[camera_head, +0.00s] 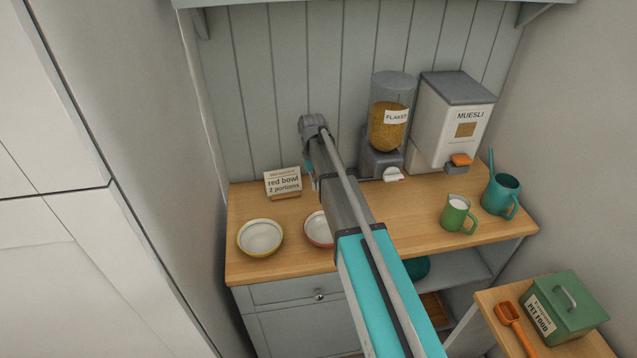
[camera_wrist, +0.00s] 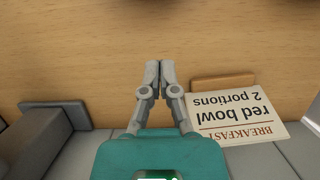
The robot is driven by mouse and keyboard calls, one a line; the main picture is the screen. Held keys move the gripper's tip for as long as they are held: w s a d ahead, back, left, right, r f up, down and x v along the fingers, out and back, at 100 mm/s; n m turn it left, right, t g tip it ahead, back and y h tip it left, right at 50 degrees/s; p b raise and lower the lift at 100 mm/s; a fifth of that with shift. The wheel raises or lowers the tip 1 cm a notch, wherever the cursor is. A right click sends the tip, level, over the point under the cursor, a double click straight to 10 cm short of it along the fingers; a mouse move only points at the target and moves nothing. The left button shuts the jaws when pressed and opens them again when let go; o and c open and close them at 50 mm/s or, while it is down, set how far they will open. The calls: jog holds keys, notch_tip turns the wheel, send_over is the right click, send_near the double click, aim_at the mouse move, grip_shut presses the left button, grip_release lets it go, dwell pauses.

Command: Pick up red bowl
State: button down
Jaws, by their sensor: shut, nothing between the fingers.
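The red bowl (camera_head: 318,230), white inside with a red-orange rim, stands on the wooden worktop. My arm hides its right part in the head view. It does not show in the wrist view. My gripper (camera_wrist: 160,78) is shut and empty, its fingertips together over bare wood in the wrist view. In the head view my arm reaches over the worktop towards the back wall, and my gripper is mostly hidden there, just right of the card (camera_head: 283,183). The card reads "red bowl, 2 portions" and also shows upside down in the wrist view (camera_wrist: 238,118).
A yellow-rimmed bowl (camera_head: 260,237) stands left of the red one. A pet food box (camera_head: 563,308) sits on a lower side table.

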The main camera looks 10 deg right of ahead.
aim_at(325, 240)
jog(key=shift+b+x, duration=2.45)
jog(key=shift+x, duration=0.35)
jog(key=shift+s+f, duration=0.1)
jog(key=shift+s, duration=0.25)
jog(key=s, duration=0.2)
jog(key=shift+s, duration=0.65)
jog(key=shift+s, duration=0.1)
jog(key=s, duration=0.9)
jog(key=shift+s, duration=0.4)
jog(key=shift+w, duration=0.15)
